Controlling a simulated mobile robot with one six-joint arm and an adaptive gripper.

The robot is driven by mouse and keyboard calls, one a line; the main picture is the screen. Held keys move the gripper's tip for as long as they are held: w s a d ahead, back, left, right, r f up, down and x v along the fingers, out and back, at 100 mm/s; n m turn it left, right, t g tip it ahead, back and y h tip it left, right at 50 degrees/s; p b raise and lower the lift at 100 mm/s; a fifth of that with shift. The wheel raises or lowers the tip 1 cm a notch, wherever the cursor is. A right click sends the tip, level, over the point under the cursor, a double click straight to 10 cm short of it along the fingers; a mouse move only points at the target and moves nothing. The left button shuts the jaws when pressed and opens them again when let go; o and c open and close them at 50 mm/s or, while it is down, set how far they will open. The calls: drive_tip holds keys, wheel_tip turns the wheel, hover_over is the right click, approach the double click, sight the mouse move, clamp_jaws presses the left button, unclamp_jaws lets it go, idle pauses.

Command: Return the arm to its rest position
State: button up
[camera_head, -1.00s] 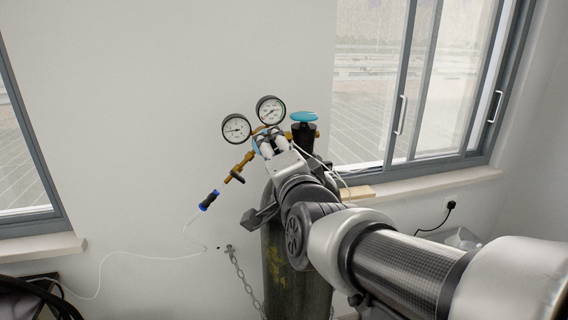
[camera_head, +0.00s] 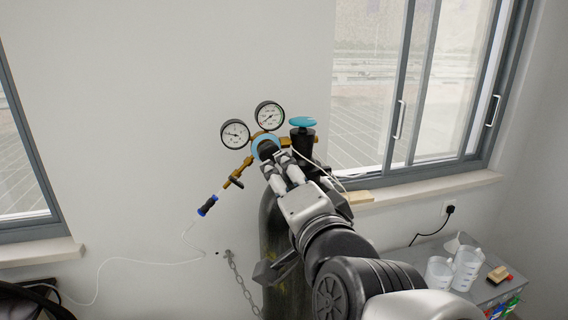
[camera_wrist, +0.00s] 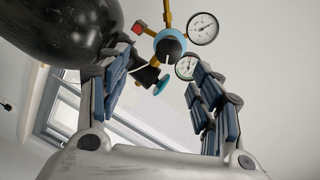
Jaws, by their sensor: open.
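My gripper (camera_head: 277,160) is at the end of my arm, in front of the gas regulator. In the wrist view my gripper (camera_wrist: 160,78) has its two padded fingers spread, with nothing between them. The regulator's blue ring and black knob (camera_wrist: 170,46) show beyond the fingers, apart from them. In the head view the fingertips overlap the blue ring (camera_head: 257,141) and partly hide the regulator. My arm reaches in from the lower right.
Two round gauges (camera_head: 235,134) sit above a dark gas cylinder (camera_head: 272,235) with a blue-topped valve (camera_head: 302,124). A thin white hose (camera_head: 130,261) and a chain (camera_head: 236,275) hang at the left. Clear beakers (camera_head: 466,268) stand on a grey surface at the lower right.

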drive_tip(key=s+d+f+n+g+h, duration=0.2)
drive_tip(key=s+d+f+n+g, duration=0.3)
drive_tip(key=s+f, duration=0.5)
drive_tip(key=s+d+f+n+g+h, duration=0.2)
drive_tip(key=s+d+f+n+g, duration=0.3)
drive_tip(key=s+d+f, duration=0.3)
drive_tip(key=s+f+g, duration=0.1)
drive_tip(key=s, duration=0.2)
drive_tip(key=shift+s+d+f+g, duration=0.2)
drive_tip(key=shift+s+f+g, duration=0.1)
drive_tip(key=shift+f, duration=0.1)
drive_tip(key=shift+w, duration=0.1)
